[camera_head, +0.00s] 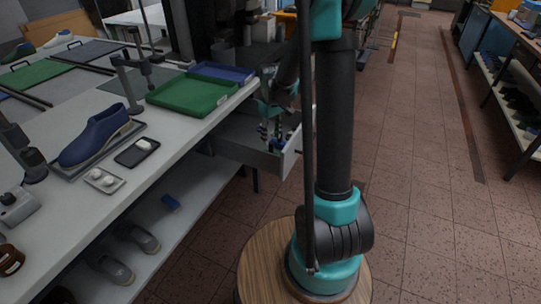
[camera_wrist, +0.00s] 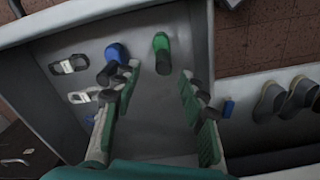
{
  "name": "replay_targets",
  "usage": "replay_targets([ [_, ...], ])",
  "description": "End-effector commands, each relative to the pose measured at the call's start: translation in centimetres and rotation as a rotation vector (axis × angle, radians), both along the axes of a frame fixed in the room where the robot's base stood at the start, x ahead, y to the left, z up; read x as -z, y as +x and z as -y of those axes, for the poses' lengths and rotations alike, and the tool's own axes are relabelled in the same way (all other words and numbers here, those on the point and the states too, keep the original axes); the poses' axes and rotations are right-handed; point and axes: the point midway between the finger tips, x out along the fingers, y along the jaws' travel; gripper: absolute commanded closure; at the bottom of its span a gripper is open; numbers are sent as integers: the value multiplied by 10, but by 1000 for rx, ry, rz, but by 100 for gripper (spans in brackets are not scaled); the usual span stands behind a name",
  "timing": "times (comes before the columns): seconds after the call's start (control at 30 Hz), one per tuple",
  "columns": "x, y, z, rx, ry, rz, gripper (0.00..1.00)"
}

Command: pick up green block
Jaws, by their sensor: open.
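A green piece (camera_wrist: 161,44) with a dark lower end lies in an open grey drawer (camera_wrist: 205,35). It is the only loose green thing I make out in the drawer, and its shape looks rounded rather than clearly block-like. My gripper (camera_wrist: 160,74) is open over the drawer, with one finger on each side. The green piece shows beyond the fingertips, roughly between them; nothing is between the pads. In the head view my gripper (camera_head: 271,131) is small and points down into the drawer (camera_head: 236,143); the green piece cannot be told apart there.
A blue piece (camera_wrist: 116,53) lies left of the green one, close to the left finger. Metal parts (camera_wrist: 69,66) lie farther left. The drawer walls surround them. The workbench (camera_head: 158,175) holds a green tray (camera_head: 190,95) and a blue shoe (camera_head: 95,137). Shoes (camera_head: 139,238) lie on the lower shelf.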

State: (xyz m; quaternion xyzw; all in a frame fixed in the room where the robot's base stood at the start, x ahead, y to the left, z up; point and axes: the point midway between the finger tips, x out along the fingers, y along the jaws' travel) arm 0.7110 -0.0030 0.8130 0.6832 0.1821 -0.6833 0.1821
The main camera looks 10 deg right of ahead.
Motion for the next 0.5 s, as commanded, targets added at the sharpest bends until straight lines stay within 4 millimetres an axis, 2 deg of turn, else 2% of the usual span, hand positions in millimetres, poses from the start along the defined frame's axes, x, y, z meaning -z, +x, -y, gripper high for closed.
replay_targets([
  [0.17,10,0,0,0,0,0,57],
  [0.5,52,-2,-3,1,0,0,57],
])
